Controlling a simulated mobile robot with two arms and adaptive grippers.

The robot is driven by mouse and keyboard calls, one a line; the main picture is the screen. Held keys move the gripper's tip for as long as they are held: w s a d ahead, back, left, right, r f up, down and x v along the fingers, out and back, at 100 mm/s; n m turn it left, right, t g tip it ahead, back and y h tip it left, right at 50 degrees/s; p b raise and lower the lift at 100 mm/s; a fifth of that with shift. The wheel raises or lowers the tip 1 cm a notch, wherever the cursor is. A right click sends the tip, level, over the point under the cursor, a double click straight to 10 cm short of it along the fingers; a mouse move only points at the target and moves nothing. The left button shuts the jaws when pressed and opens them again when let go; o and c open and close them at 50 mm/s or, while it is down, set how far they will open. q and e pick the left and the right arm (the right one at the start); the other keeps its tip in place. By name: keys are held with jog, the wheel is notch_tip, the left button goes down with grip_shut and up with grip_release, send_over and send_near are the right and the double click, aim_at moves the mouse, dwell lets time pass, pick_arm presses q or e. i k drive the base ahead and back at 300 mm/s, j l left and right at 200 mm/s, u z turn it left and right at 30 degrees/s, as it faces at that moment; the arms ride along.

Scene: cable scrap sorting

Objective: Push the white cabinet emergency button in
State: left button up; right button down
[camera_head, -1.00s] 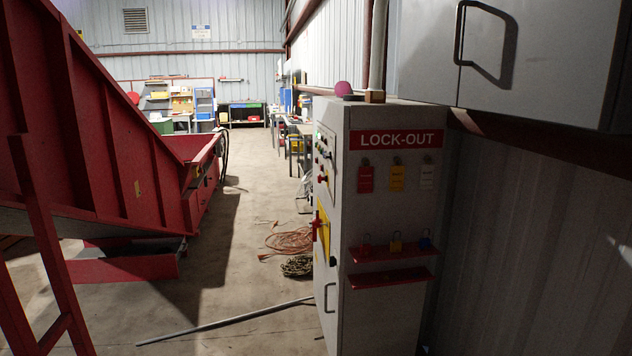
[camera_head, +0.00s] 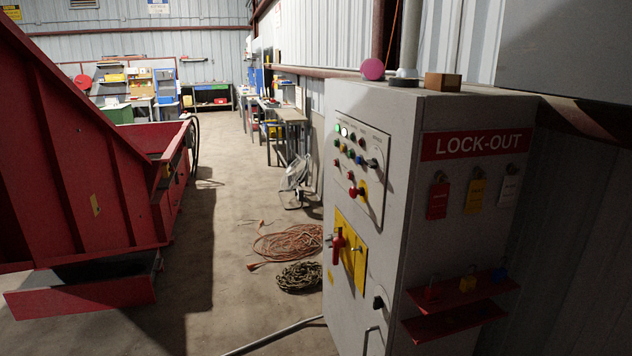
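The white cabinet (camera_head: 400,200) stands at the right, its control front facing left and its lock-out side facing me. On its upper front is a grey panel (camera_head: 372,135) with several small coloured buttons and a lit green lamp. A red mushroom button on a yellow plate, which looks like the emergency button (camera_head: 355,192), sits at the panel's lower part. I cannot tell whether it is pressed in. Below it is a red rotary handle (camera_head: 338,245) on a yellow plate. Neither of my grippers is in view.
A red machine (camera_head: 90,150) fills the left. Orange cable (camera_head: 288,242), a chain coil (camera_head: 298,277) and a grey pipe (camera_head: 275,337) lie on the floor beside the cabinet. A lock shelf (camera_head: 455,318) juts from its side. The concrete aisle (camera_head: 220,220) between is mostly clear.

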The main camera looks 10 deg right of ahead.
aim_at(354, 192)
jog(key=i+j, duration=0.35)
jog(key=i, duration=0.2)
jog(key=i+j, duration=0.4)
jog(key=i, duration=0.15)
jog(key=l+z, duration=0.05)
